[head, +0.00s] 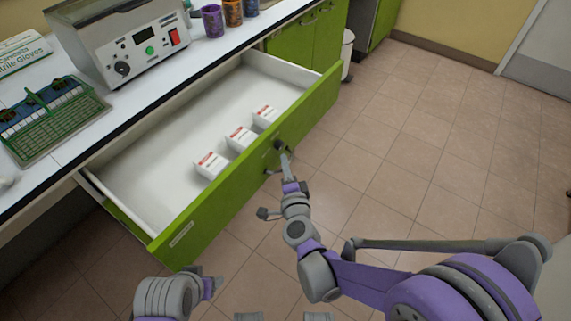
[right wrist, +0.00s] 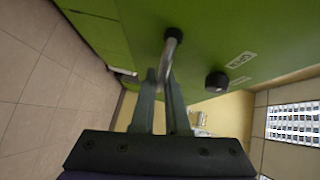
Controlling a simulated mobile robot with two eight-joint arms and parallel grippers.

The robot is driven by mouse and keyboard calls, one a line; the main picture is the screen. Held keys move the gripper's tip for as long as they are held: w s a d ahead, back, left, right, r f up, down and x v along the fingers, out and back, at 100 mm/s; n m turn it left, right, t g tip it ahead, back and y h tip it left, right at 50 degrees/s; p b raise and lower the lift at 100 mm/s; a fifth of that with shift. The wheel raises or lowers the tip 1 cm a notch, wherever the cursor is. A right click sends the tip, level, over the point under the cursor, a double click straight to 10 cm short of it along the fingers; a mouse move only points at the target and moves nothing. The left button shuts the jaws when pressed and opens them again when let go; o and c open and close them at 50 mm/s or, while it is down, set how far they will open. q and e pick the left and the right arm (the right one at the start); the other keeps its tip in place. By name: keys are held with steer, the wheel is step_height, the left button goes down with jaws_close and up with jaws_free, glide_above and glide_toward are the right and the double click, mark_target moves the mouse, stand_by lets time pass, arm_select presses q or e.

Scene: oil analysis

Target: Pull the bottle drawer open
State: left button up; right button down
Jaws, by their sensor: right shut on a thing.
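The green-fronted drawer (head: 225,195) stands far out from the counter, showing its white inside. Several small white boxes with red labels (head: 239,138) lie in it along the front; I cannot tell whether they hold bottles. My right gripper (head: 284,161) is at the middle of the drawer front. In the right wrist view its fingers (right wrist: 165,83) are shut on the drawer's metal bar handle (right wrist: 172,48).
On the white counter stand a grey device (head: 135,45), a green rack (head: 48,115), a glove box (head: 22,50) and several coloured cups (head: 212,20). A white bin (head: 347,52) stands beyond the drawer. The tiled floor (head: 420,130) to the right is clear.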

steer(key=shift+d, duration=0.1)
stand_by(0.3)
steer(key=c, duration=0.9)
jaws_free()
steer(key=shift+s, duration=0.15)
steer(key=s, duration=0.3)
steer(key=s+d+r+p, duration=0.1)
steer(key=s, duration=0.6)
steer(key=shift+s+d+r, duration=0.2)
steer(key=shift+d+r, duration=0.05)
